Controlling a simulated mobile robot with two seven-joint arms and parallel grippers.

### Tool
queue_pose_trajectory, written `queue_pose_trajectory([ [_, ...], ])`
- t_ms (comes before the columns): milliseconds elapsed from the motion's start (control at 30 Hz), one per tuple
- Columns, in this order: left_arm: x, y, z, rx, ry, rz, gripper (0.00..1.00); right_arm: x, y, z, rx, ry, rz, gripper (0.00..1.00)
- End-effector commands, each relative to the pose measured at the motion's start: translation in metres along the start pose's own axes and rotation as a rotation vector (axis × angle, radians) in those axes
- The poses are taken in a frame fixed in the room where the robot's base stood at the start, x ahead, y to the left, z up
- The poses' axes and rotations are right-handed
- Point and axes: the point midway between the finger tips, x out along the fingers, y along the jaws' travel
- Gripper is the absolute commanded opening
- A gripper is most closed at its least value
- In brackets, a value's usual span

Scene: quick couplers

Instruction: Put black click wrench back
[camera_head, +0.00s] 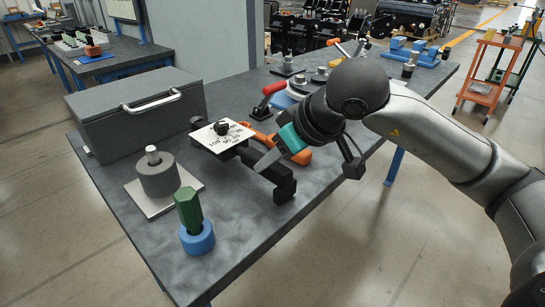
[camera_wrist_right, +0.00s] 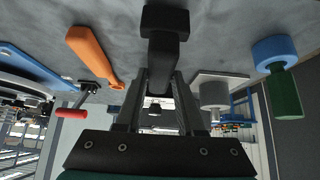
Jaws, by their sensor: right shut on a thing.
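The black click wrench (camera_head: 275,183) is a dark bar with a blocky end toward the table's near edge. In the right wrist view the wrench (camera_wrist_right: 165,45) runs up from between the fingers to a wider end at the top. My right gripper (camera_head: 268,160), with a teal band, reaches down from the right and is shut on the bar; its fingers also show in the wrist view (camera_wrist_right: 160,105). A white dial plate (camera_head: 207,143) with numbers and a black knob lies at the bar's far end; whether they are joined I cannot tell. My left gripper is out of view.
An orange tool (camera_head: 262,138) lies close behind the gripper. A grey cylinder (camera_head: 158,178) on a plate and a green piece in a blue ring (camera_head: 197,237) stand to the left. A grey box (camera_head: 140,110) stands behind. The table's right front is clear.

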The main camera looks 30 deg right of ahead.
Motion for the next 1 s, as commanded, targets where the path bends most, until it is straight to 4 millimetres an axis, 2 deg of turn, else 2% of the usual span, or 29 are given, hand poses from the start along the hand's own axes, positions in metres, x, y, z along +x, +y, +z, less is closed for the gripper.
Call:
queue_pose_trajectory([
  [533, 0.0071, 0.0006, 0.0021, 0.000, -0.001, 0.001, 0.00, 0.0037, 0.0003, 0.0013, -0.001, 0.010, 0.001, 0.00],
  [567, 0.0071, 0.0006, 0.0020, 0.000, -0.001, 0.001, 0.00, 0.0037, 0.0003, 0.0013, -0.001, 0.010, 0.001, 0.38],
  [867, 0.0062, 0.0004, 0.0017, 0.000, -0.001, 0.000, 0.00, 0.0039, 0.0001, 0.0025, 0.000, 0.004, 0.000, 0.72],
  [1000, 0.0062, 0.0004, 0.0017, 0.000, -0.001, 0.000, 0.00, 0.0042, 0.0000, 0.0030, 0.000, 0.002, 0.000, 0.72],
])
